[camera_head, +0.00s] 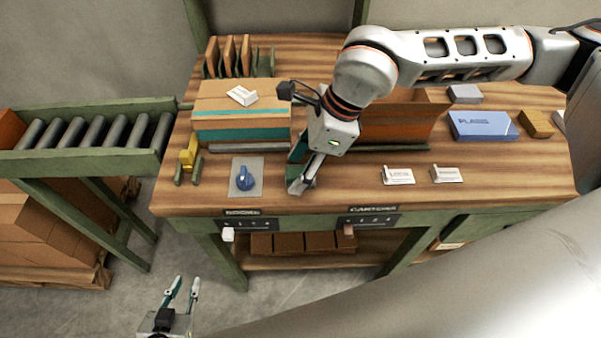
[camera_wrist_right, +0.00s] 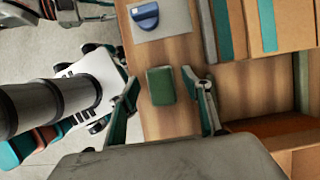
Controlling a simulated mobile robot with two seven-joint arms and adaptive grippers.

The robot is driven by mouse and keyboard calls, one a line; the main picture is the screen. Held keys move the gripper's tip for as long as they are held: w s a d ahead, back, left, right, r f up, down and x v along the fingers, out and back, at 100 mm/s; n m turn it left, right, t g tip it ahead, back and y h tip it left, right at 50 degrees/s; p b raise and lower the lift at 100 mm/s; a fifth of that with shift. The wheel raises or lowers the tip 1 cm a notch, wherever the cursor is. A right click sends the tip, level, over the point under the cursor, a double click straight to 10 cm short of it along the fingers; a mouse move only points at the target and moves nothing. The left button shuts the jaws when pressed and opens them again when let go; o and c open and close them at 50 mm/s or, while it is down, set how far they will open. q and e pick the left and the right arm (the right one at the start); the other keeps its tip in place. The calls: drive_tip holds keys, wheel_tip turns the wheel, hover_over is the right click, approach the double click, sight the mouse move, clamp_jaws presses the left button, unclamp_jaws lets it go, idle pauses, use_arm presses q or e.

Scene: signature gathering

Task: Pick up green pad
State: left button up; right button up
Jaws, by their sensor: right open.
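The green pad (camera_wrist_right: 161,86) is a small dark green block lying on the wooden table, seen in the right wrist view. In the head view my right gripper hides it. My right gripper (camera_head: 300,184) is low over the table's front part, pointing down. In the right wrist view my right gripper (camera_wrist_right: 162,78) is open, with one finger on each side of the pad and gaps showing between. I cannot tell its exact height above the pad. My left gripper (camera_head: 181,290) is open and empty, in front of the table at the lower left.
A blue stamp-like object (camera_head: 245,178) stands on a grey sheet (camera_head: 241,190) left of the right gripper. A cardboard box (camera_head: 240,115) stands behind. Two white cards (camera_head: 398,175) lie to the right. A blue box (camera_head: 484,125) is at the far right. A roller conveyor (camera_head: 95,133) adjoins at left.

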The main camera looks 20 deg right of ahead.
sight(296, 171)
drive_tip(key=shift+x, duration=0.85)
drive_tip(key=c, duration=1.2)
use_arm(q)
drive_tip(key=shift+r, duration=0.1)
use_arm(e)
drive_tip(key=shift+r, duration=0.15)
use_arm(q)
drive_tip(key=shift+f, duration=0.3)
use_arm(e)
wheel_tip(296, 171, up, 20)
drive_tip(key=shift+f, duration=0.1)
drive_tip(key=shift+o, duration=0.5)
use_arm(q)
drive_tip(key=shift+b, duration=0.3)
use_arm(e)
drive_tip(key=shift+w, duration=0.1)
